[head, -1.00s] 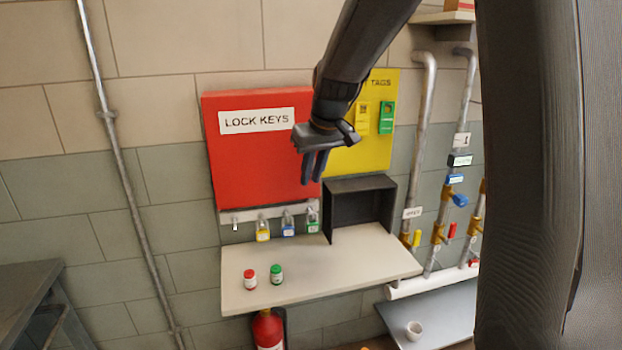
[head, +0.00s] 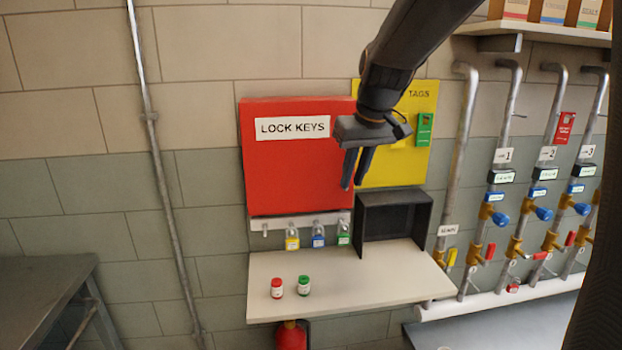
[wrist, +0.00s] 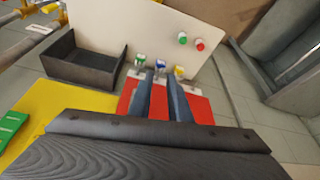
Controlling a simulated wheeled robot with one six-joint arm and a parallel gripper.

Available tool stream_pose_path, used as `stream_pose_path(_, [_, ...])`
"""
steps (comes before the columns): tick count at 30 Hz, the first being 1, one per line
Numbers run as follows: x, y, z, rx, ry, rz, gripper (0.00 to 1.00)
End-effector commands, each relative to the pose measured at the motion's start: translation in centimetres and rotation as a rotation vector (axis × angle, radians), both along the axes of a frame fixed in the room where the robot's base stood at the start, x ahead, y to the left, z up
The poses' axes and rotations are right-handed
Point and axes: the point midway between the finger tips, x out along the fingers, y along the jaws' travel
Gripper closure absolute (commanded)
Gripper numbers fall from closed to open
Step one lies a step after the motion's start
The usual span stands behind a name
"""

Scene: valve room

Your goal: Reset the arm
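My gripper (head: 356,185) hangs from my dark arm in front of the red LOCK KEYS box (head: 298,150), near the yellow TAGS board (head: 395,170). Its two fingers point down and stand apart with nothing between them. In the wrist view my gripper (wrist: 160,80) also shows a gap between the fingers. Past the fingertips there are small padlocks: yellow (head: 292,240), blue (head: 318,238) and green (head: 343,237), hanging on a pale rail under the red box. They appear apart from my gripper.
Valve pipes (head: 465,150) stand at the right. A grey table (head: 45,285) is at the left.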

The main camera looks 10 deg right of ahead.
Motion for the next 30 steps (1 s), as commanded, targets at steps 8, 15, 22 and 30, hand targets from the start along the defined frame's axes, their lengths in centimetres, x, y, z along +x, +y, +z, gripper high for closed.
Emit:
stream_pose_path(8, [-10.7, 0.6, -13.4, -0.016, 0.146, -0.111, 0.83])
stream_pose_path(15, [-19.0, 0.7, -20.3, -0.029, 0.227, -0.178, 0.83])
stream_pose_path(22, [-20.7, 0.6, -21.4, -0.032, 0.239, -0.19, 0.83])
stream_pose_path(30, [-20.7, 0.6, -21.4, -0.032, 0.239, -0.19, 0.83])
